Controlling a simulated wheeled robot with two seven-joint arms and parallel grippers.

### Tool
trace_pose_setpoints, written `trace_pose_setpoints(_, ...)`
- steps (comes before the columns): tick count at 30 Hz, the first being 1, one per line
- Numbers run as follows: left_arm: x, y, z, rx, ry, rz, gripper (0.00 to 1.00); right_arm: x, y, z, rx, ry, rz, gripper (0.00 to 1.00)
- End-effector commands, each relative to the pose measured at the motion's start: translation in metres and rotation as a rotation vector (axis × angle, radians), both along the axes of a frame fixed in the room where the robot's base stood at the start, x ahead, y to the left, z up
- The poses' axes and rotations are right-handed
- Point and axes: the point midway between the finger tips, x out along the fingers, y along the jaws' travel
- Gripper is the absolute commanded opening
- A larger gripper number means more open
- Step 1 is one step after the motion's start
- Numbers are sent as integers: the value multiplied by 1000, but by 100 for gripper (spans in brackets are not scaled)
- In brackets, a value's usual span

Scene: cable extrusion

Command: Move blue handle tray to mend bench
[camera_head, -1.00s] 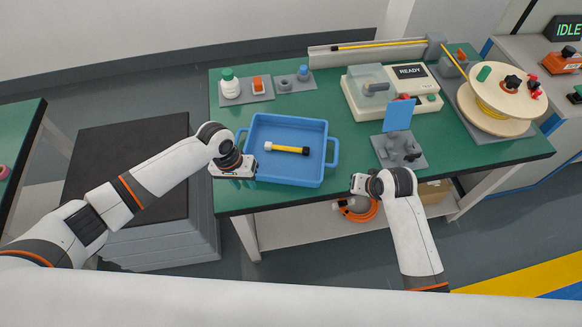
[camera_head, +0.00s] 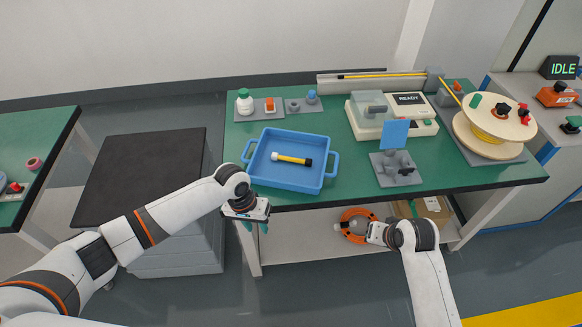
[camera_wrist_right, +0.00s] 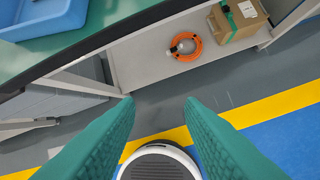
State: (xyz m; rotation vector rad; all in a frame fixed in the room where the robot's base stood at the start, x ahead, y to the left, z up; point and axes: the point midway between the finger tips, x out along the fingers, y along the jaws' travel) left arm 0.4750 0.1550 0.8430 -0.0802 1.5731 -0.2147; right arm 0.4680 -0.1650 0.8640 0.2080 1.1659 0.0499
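The blue tray (camera_head: 287,184) with two side handles rests on the green-topped bench (camera_head: 345,186) near its front left. A short yellow cable piece with one white end and one black end (camera_head: 293,159) lies in it. A corner of the tray also shows in the right wrist view (camera_wrist_right: 40,22). My left gripper (camera_head: 255,228) is empty, fingers apart and pointing down, in front of the bench edge and nearer me than the tray. My right gripper (camera_wrist_right: 158,100) is open and empty in front of the bench, low and right of the tray. No label marks the mend bench.
Another green-topped bench (camera_head: 50,140) stands at the far left, with a dark-topped grey block (camera_head: 140,170) between. A tester (camera_head: 395,118), a blue plate fixture (camera_head: 396,134) and a cable spool (camera_head: 492,120) stand right of the tray. An orange coil (camera_head: 357,222) lies below.

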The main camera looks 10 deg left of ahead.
Motion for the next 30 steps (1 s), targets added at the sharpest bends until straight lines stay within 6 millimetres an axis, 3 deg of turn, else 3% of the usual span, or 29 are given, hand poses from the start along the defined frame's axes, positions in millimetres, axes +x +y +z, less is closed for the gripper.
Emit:
trace_pose_setpoints(6, 0, 0, 0, 0, 0, 0, 35, -16, -7, 46, -1, -6, 0, 35)
trace_pose_setpoints(13, 0, 0, 0, 0, 0, 0, 35, -29, -11, 79, 0, -4, 1, 35)
trace_pose_setpoints(18, 0, 0, 0, 0, 0, 0, 35, -33, -12, 88, 0, -2, 0, 35)
trace_pose_setpoints(30, 0, 0, 0, 0, 0, 0, 35, -33, -12, 88, 0, -2, 0, 35)
